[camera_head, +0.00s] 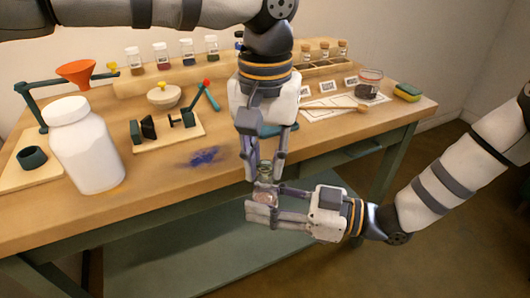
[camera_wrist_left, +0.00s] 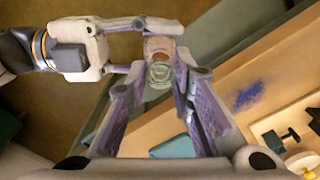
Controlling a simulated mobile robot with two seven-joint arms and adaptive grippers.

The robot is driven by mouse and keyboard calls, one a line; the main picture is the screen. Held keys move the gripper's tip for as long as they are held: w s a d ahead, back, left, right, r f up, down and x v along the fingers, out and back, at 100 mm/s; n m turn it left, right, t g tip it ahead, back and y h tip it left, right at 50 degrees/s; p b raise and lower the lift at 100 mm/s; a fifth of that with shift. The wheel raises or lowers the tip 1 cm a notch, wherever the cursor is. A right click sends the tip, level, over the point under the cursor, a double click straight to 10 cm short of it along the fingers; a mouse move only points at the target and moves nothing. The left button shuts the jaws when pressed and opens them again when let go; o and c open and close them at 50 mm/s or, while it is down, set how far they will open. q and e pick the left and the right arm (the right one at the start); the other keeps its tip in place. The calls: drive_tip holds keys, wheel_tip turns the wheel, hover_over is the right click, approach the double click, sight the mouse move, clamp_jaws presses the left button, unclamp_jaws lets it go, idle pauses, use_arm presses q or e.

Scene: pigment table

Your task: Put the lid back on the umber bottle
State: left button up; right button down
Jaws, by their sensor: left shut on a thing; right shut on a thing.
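My left gripper (camera_head: 265,172) reaches down over the front edge of the table, its jaws shut on a small clear greenish round piece (camera_wrist_left: 160,73), which looks like the lid. Just below it my right gripper (camera_head: 262,201) comes in from the right, shut on a small brownish glass thing (camera_head: 266,196) that looks like the umber bottle. In the left wrist view the brownish piece (camera_wrist_left: 158,45) shows right behind the greenish one, between the right fingers. The two pieces are lined up and very close; I cannot tell whether they touch. The fingers hide much of both.
Several bottles stand at the back. A glass jar (camera_head: 368,83) and a sponge (camera_head: 407,92) are at right. Both grippers are over free space.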

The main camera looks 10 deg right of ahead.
use_arm(q)
drive_tip(key=shift+f, duration=0.75)
idle(0.4)
drive_tip(key=o, duration=0.9)
wheel_tip(320, 180, up, 12)
